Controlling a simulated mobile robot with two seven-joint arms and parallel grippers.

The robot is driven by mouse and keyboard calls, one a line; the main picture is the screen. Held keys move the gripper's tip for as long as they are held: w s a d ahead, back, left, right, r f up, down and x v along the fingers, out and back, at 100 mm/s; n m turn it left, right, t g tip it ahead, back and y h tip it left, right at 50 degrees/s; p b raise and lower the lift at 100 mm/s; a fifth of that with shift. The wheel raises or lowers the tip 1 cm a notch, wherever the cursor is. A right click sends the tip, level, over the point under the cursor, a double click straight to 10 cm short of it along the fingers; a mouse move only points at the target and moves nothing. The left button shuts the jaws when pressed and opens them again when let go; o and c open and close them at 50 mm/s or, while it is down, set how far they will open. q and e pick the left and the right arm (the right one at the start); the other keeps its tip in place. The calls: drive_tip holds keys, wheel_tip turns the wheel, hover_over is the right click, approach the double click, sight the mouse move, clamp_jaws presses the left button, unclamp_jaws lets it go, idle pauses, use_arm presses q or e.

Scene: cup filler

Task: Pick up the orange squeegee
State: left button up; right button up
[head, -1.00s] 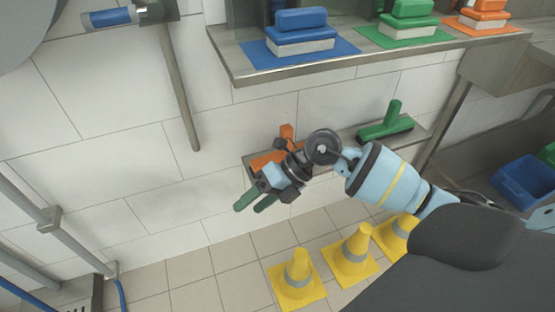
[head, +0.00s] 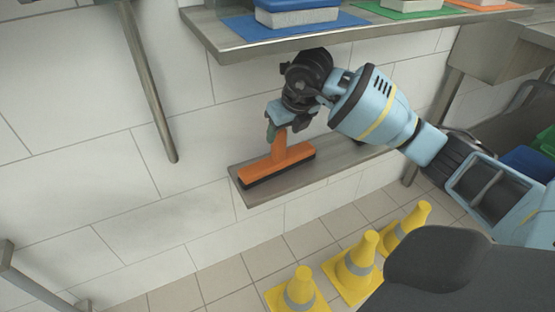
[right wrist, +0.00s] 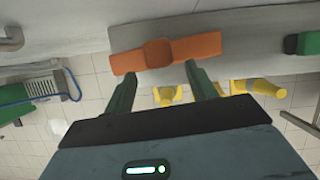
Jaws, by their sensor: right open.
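The orange squeegee (head: 277,166) lies on the lower metal shelf (head: 262,194), its handle rising toward my gripper. My right gripper (head: 274,132) is over the squeegee's handle in the head view, its green fingers partly hiding the handle's top. In the right wrist view the two green fingers (right wrist: 160,88) are apart, and the orange squeegee (right wrist: 185,50) lies ahead of and between their tips. The fingers are not closed on it. My left gripper is not in view.
The upper shelf (head: 300,38) overhangs close above my right wrist, with sponges on coloured mats. A green squeegee (right wrist: 302,43) lies on the lower shelf in the right wrist view. Several yellow cones (head: 352,262) stand on the floor below. A metal pole (head: 148,85) hangs at left.

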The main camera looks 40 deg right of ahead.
sight(279, 139)
drive_tip(key=b+x, duration=0.1)
drive_tip(key=x, duration=0.1)
drive_tip(key=b+x, duration=0.1)
drive_tip(key=x, duration=0.2)
drive_tip(key=shift+w+d+r, duration=0.1)
drive_tip(key=shift+w+r, duration=0.05)
drive_tip(key=shift+w, duration=0.15)
drive_tip(key=shift+w+f, duration=0.25)
drive_tip(key=shift+f, duration=0.2)
drive_tip(key=c, duration=0.7)
drive_tip(key=shift+d, duration=0.1)
clamp_jaws()
